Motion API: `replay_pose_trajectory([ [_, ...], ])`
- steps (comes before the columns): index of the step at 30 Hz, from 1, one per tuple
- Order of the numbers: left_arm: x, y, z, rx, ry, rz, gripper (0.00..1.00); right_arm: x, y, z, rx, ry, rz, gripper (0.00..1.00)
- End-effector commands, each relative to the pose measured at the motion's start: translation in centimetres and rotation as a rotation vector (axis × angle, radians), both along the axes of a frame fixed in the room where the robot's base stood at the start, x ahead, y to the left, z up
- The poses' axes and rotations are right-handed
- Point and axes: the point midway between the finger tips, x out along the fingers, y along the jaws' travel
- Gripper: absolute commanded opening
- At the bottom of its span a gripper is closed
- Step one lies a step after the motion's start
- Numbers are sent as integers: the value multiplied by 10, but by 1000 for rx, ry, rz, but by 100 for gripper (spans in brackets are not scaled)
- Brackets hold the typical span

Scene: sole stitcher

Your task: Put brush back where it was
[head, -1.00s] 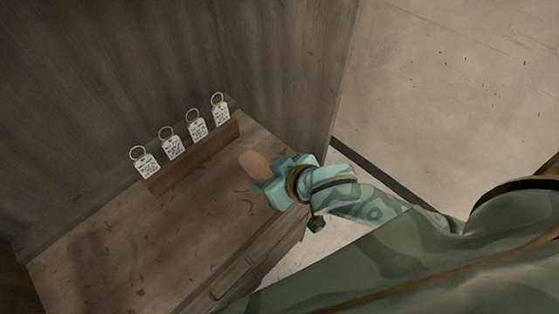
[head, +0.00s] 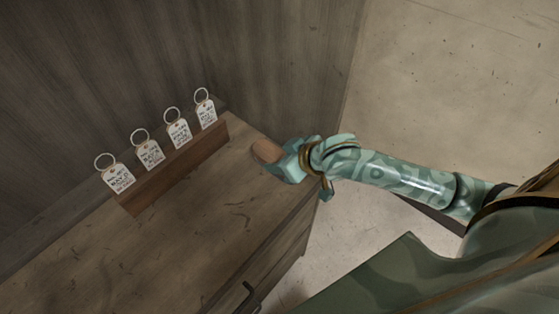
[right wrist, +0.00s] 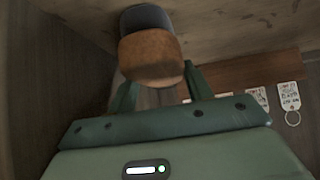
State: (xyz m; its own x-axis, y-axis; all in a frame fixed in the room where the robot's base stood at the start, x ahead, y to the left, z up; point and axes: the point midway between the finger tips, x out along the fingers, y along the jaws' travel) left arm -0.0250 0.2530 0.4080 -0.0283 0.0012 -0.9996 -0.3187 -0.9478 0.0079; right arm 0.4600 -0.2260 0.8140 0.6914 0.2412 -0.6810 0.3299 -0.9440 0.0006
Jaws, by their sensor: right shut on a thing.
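The brush has a brown wooden body (head: 267,150) in the head view, near the back right corner of the cabinet top (head: 190,235). My right gripper (head: 284,160) is shut on it, and its teal fingers hide part of it. In the right wrist view the brush (right wrist: 150,57) stands out between the fingertips, with a dark part (right wrist: 145,18) towards the cabinet top. I cannot tell whether that part touches the wood. My left gripper is not in view.
A wooden rack (head: 180,165) with several white key tags (head: 179,134) stands along the back, left of the brush. A dark wooden panel (head: 290,60) rises behind. A drawer handle (head: 248,298) shows at the front. The cabinet top before the rack is clear.

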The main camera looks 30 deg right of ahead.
Motion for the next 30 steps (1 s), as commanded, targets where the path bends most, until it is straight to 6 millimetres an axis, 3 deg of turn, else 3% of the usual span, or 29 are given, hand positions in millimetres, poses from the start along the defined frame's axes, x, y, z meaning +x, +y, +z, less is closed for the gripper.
replay_pose_trajectory([
  [10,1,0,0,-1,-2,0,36,0,0,-3,0,-2,-1,25],
  [11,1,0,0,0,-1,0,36,0,0,-3,-1,-2,0,59],
  [12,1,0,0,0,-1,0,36,0,0,-3,-1,-2,0,70],
  [13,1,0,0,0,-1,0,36,0,0,-3,-1,-2,0,72],
  [23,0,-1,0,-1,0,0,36,-2,0,2,0,-2,1,72],
  [30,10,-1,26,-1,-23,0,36,-34,-12,39,-2,-5,1,72],
])
